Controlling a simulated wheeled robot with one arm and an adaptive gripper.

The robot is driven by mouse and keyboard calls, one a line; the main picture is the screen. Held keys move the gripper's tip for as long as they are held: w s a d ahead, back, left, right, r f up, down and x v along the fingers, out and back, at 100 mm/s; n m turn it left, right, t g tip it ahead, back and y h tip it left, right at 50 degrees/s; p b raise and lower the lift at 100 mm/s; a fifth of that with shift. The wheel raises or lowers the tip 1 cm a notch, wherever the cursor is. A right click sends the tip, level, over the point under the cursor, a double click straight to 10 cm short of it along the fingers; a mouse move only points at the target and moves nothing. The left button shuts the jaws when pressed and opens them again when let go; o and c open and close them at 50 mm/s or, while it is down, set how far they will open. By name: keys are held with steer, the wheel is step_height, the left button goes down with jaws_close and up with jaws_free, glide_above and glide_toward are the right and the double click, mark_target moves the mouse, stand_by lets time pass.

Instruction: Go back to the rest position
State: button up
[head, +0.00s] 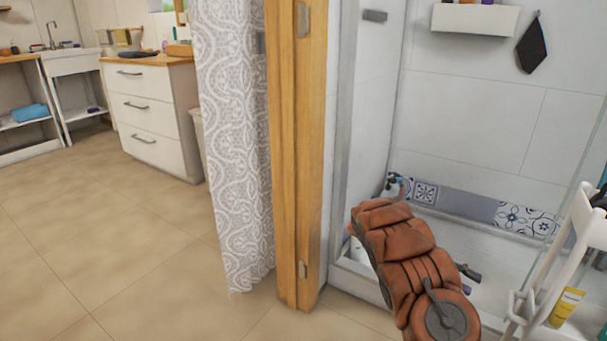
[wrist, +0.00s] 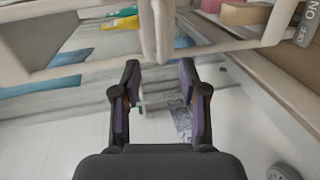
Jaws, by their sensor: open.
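My gripper (wrist: 160,66) is open in the wrist view, with its two dark fingers apart and nothing between them. The white rails of the cosmetics cart (wrist: 90,70) cross just ahead of the fingertips; I cannot tell whether they touch. In the head view the cart (head: 579,225) stands at the right edge, partly cut off. My orange-brown arm reaches toward the shower in front of it. The gripper itself is mostly hidden behind the arm there.
A yellow tube (head: 565,307) sits low on the cart. A wooden post (head: 299,150) and a patterned curtain (head: 235,140) stand left of my arm. A white shower tray (head: 440,235) lies behind it. The tiled floor (head: 120,240) at left is clear, with a drawer cabinet (head: 150,110) beyond.

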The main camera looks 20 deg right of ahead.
steer(key=s+a+r+n+t+y+p, duration=0.1)
steer(key=s+a+r+p, duration=0.1)
steer(key=a+r+p, duration=0.6)
steer(key=s+a+r+n+t+y+p, duration=0.15)
steer(key=r+p, duration=0.25)
steer(key=r, duration=0.8)
steer(key=s+a+r+t+y+p, duration=0.1)
steer(key=s+a+r+p, duration=0.2)
steer(key=a+r+p, duration=0.5)
steer(key=s+a+r+n+t+y+p, duration=0.3)
steer(key=s+a+r+p, duration=0.4)
steer(key=a+r+p, duration=0.4)
steer(key=s+a+r+n+t+y+p, duration=0.3)
steer(key=s+a+r+p, duration=0.4)
steer(key=a+r+p, duration=0.5)
step_height(320, 180, up, 3)
steer(key=shift+a+f+n+t, duration=0.15)
steer(key=shift+a+n+t, duration=0.3)
steer(key=shift+a+n, duration=0.65)
